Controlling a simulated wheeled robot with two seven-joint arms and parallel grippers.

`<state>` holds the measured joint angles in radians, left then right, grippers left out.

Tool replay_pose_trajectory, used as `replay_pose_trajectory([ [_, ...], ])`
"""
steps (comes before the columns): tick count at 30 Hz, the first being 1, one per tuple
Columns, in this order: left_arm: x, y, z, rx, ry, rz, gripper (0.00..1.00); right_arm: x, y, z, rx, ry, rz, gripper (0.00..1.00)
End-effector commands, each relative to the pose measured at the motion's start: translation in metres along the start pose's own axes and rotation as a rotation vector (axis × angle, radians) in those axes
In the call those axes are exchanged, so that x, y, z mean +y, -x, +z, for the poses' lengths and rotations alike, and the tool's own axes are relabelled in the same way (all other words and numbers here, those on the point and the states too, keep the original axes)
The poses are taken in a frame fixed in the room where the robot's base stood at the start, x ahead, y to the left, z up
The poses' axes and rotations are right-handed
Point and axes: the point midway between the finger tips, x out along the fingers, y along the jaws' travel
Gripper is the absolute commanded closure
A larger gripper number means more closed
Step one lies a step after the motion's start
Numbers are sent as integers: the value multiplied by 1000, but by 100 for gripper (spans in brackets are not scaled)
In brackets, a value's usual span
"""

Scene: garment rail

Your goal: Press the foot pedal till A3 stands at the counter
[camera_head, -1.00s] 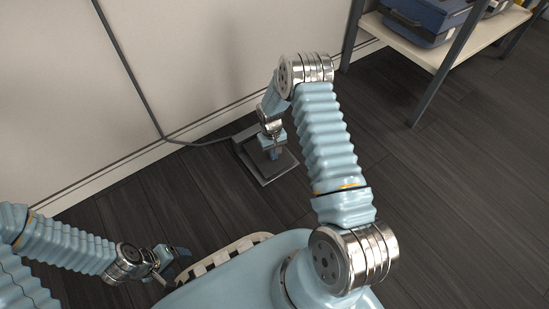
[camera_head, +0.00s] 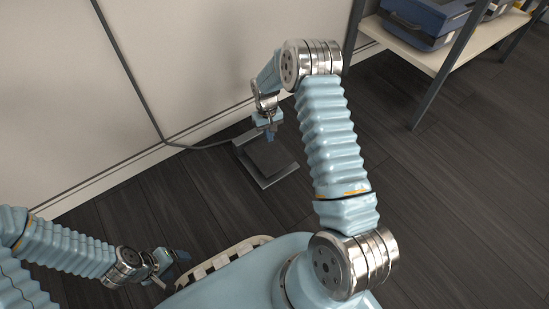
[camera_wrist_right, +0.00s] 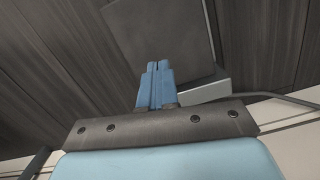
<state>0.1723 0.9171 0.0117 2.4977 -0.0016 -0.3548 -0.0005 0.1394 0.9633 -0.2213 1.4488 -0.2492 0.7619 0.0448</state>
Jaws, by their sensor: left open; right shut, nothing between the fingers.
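The foot pedal (camera_head: 268,160) is a dark flat plate in a grey frame on the floor by the wall, with a cable at its back left. My right gripper (camera_head: 269,134) is shut and empty, above the back part of the pedal. The right wrist view shows its blue fingers (camera_wrist_right: 157,85) together in front of the pedal plate (camera_wrist_right: 172,40); whether they touch it I cannot tell. My left gripper (camera_head: 178,262) is open at the lower left, beside my base, away from the pedal. No garment, A3 or counter is in view.
A pale wall (camera_head: 200,60) stands behind the pedal, and the black cable (camera_head: 130,75) runs up it. A shelf (camera_head: 425,50) with a blue case (camera_head: 425,22) stands at the upper right. The dark wood floor (camera_head: 430,190) around the pedal is clear.

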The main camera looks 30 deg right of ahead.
Motion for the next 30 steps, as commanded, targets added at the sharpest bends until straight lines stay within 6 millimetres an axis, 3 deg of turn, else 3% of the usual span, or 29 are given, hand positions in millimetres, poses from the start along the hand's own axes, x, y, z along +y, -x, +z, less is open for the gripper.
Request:
replay_pose_trajectory([
  [3,3,7,0,-2,0,0,32,0,28,0,1,-1,0,100],
  [9,4,12,0,-3,-1,0,32,0,54,0,1,-1,0,100],
  [30,5,12,1,-4,-1,0,32,0,59,1,-1,0,-1,100],
])
